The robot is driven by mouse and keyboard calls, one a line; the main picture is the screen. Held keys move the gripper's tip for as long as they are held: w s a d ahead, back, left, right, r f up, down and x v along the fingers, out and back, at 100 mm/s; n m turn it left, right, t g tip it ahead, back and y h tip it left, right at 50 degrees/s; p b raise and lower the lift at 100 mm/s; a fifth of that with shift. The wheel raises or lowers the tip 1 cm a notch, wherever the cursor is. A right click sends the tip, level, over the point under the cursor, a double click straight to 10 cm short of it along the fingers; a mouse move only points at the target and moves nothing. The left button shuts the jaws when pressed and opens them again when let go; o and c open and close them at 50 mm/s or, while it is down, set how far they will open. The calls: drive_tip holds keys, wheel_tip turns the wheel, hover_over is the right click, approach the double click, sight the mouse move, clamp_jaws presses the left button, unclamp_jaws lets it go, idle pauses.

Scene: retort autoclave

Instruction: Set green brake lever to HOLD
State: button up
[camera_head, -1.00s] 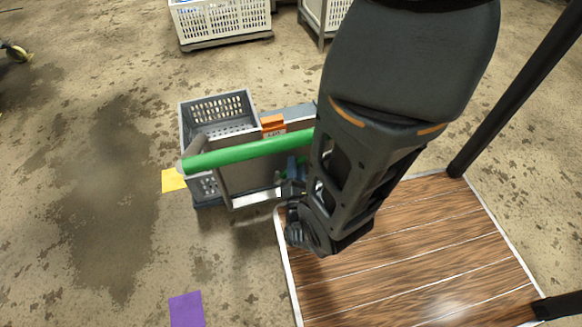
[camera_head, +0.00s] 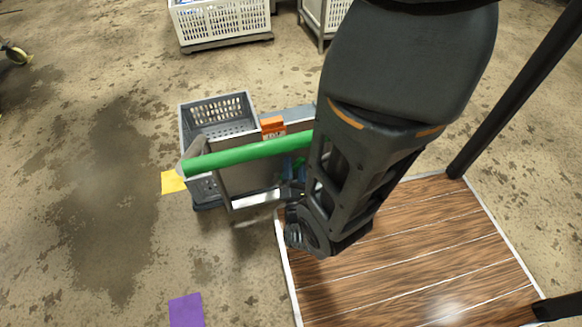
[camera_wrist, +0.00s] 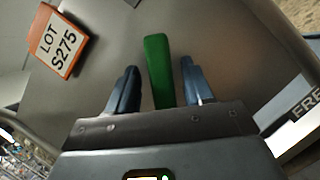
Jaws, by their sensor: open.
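The green brake lever (camera_wrist: 158,70) stands out from a grey metal panel (camera_wrist: 110,55) in the wrist view, between my gripper's two blue-grey fingers. My gripper (camera_wrist: 160,85) is open around it, with a gap on each side and no visible contact. In the head view, my gripper (camera_head: 292,178) is at the cart's panel, below a long green handle bar (camera_head: 245,153). My arm hides part of the panel, and only a small piece of the lever shows there. A label partly reading "FRE" (camera_wrist: 307,100) is at the right edge of the wrist view.
A grey crate (camera_head: 186,135) is on the cart behind the bar. An orange tag (camera_head: 272,126) reads "LOT S275" in the wrist view (camera_wrist: 58,43). A wood-look mat (camera_head: 420,260) lies at right. Purple (camera_head: 187,310) and yellow (camera_head: 172,181) floor markers lie at left, with open floor around.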

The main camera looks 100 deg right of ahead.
sight(294, 170)
drive_tip(key=v, duration=0.6)
drive_tip(key=shift+f, duration=0.15)
drive_tip(key=shift+b+v, duration=0.35)
drive_tip(key=shift+v, duration=0.5)
drive_tip(key=w+a+r+m+t+y, duration=0.1)
drive_tip(key=w+a+r+t+y, duration=0.3)
drive_tip(key=t, duration=0.5)
drive_tip(key=w+a+r+m+t+y, duration=0.1)
drive_tip(key=w+a+r+t+y, duration=0.1)
drive_tip(key=w+r+t+y, duration=0.5)
drive_tip(key=w+a+r+m+t+y, duration=0.1)
drive_tip(key=a+r+m+y, duration=0.3)
drive_tip(key=a+r, duration=0.75)
drive_tip(key=a+r+m+t+y, duration=0.15)
drive_tip(key=a+r+y, duration=0.55)
drive_tip(key=r, duration=0.7)
wheel_tip(294, 170, up, 27)
drive_tip(key=h+p, duration=0.1)
drive_tip(key=p, duration=2.6)
drive_tip(key=shift+w+a+r+p, duration=0.15)
drive_tip(key=shift+a+p, duration=0.15)
drive_tip(key=shift+p, duration=0.05)
